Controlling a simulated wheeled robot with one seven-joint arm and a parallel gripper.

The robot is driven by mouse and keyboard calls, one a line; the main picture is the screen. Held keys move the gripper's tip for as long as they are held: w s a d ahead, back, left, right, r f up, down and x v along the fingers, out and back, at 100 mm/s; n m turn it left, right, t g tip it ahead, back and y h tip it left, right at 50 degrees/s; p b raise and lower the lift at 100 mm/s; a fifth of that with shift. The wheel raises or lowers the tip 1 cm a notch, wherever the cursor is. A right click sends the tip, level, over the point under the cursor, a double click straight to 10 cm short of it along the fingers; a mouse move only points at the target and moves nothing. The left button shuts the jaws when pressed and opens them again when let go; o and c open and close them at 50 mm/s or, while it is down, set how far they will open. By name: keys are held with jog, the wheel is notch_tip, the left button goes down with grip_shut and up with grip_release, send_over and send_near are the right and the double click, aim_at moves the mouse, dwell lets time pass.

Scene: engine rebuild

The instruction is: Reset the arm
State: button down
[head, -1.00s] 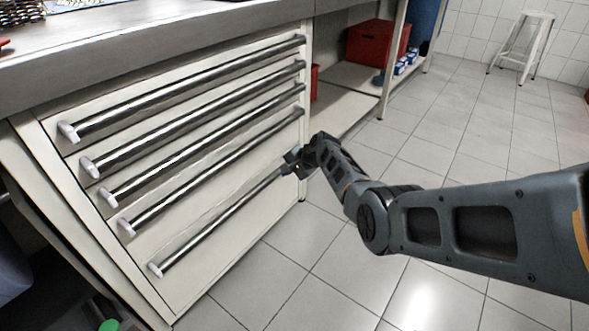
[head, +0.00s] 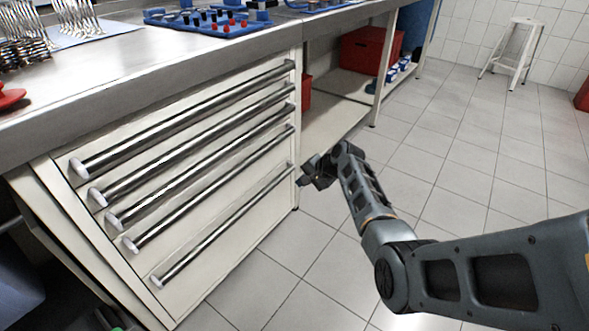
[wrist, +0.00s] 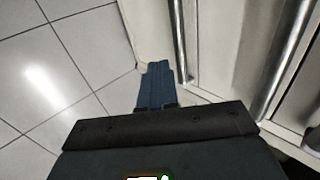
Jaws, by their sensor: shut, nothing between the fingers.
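My gripper (head: 304,181) is in front of the right edge of the drawer cabinet (head: 240,227), near the end of the lowest handle (head: 225,224). In the wrist view the gripper (wrist: 158,72) shows its fingers closed together with nothing held. The cabinet handles (wrist: 181,40) run beside the fingers there, on the right. My arm reaches in from the lower right of the head view. All the drawers look shut. Whether the fingertips touch the cabinet cannot be told.
A workbench top (head: 170,62) above the cabinet carries a blue tray (head: 215,22) of small parts. An open shelf (head: 332,124) holds a red box (head: 370,50). A white stool (head: 512,52) stands at the back right.

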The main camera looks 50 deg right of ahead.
jog(key=shift+s+r, duration=0.1)
jog(key=s+a+f+n+h, duration=0.2)
jog(key=s+a+f+n, duration=0.45)
jog(key=s+a, duration=0.75)
jog(key=s+a+r+n+t+h, duration=0.1)
jog(key=s+a+r+n, duration=0.15)
jog(key=s+a, duration=0.4)
jog(key=s+a+r+n+t, duration=0.2)
jog(key=s+a+r, duration=0.2)
jog(key=s+a, duration=0.3)
jog(key=s+a+r+n+t+y, duration=0.1)
jog(key=s+a+r+n+t, duration=0.2)
jog(key=s+r, duration=0.6)
jog(key=s+a+r+n+t+y, duration=0.1)
jog(key=s+a+r+n+y, duration=0.3)
jog(key=r, duration=0.9)
notch_tip(320, 180, up, 20)
jog(key=s+a+h+p, duration=0.1)
jog(key=h+p, duration=0.1)
jog(key=p, duration=1.7)
jog(key=shift+f, duration=0.2)
jog(key=shift+a, duration=0.1)
